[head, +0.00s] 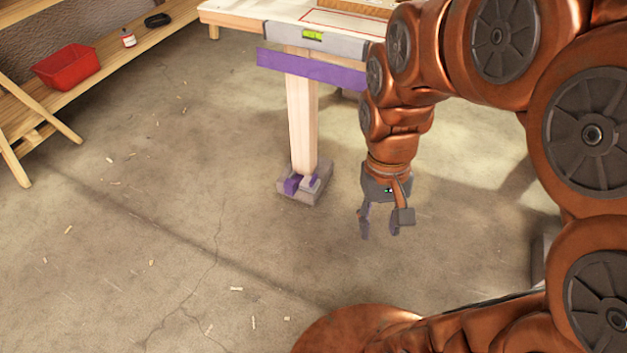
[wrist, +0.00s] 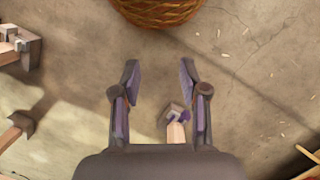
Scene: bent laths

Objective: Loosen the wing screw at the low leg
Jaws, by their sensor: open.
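A pale wooden table leg (head: 302,120) stands with its lower end in a grey foot block (head: 312,198) on the floor. Purple parts (head: 291,184) sit on the block beside the leg; which of them is the wing screw is too small to tell. My gripper (head: 379,237) is open and empty, pointing down to the right of the foot and apart from it. In the wrist view my gripper (wrist: 159,76) has bare floor between its fingers. The leg's foot shows there near the right finger, with a purple part (wrist: 181,117) on it.
A low wooden shelf at the left holds a red bin (head: 68,67) and a small bottle (head: 128,38). Other block-footed legs (wrist: 22,124) show at the wrist view's left. Open floor surrounds the foot.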

